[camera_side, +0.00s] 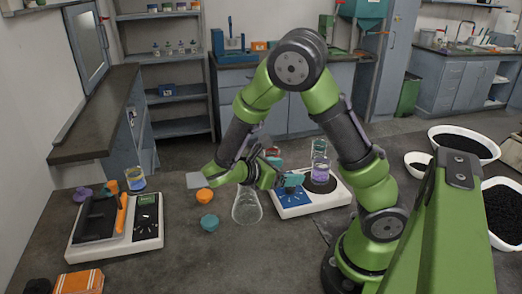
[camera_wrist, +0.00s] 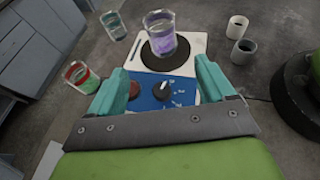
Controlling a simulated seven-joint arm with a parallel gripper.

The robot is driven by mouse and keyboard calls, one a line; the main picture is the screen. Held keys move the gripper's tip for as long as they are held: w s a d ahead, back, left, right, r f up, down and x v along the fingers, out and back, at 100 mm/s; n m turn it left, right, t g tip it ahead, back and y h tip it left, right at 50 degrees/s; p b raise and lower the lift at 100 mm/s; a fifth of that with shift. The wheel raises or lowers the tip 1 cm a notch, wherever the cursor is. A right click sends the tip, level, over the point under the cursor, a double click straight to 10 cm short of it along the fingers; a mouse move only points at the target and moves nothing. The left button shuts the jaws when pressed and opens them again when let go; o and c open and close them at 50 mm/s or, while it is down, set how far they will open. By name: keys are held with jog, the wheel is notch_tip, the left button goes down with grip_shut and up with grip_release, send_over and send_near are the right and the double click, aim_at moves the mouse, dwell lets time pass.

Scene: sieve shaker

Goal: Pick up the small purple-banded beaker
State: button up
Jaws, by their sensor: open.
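The purple-banded beaker (camera_wrist: 160,38) is clear glass and stands upright on the round black plate of a white stirrer (camera_wrist: 193,42). In the side view the beaker (camera_side: 319,171) stands at the right of the stirrer (camera_side: 335,200), just right of my gripper (camera_side: 288,180). My gripper has teal fingers and is open and empty, low over the stirrer's blue control panel. In the wrist view the beaker is ahead of the gap between the fingers (camera_wrist: 160,72), apart from them. The beaker's full outline shows in the wrist view.
A greenish beaker (camera_wrist: 113,25) and a red-banded beaker (camera_wrist: 80,75) stand to the left in the wrist view. Two small cups (camera_wrist: 237,27) stand to the right. In the side view a glass flask (camera_side: 247,207) and a balance (camera_side: 146,222) are left of the stirrer.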

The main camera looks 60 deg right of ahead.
aim_at(315, 171)
jog(key=x, duration=1.5)
jog(key=shift+s+f, duration=0.2)
jog(key=shift+f, duration=0.05)
jog(key=c, duration=1.1)
jog(key=shift+r, duration=0.1)
jog(key=shift+r, duration=7.4)
jog(key=shift+w, duration=0.1)
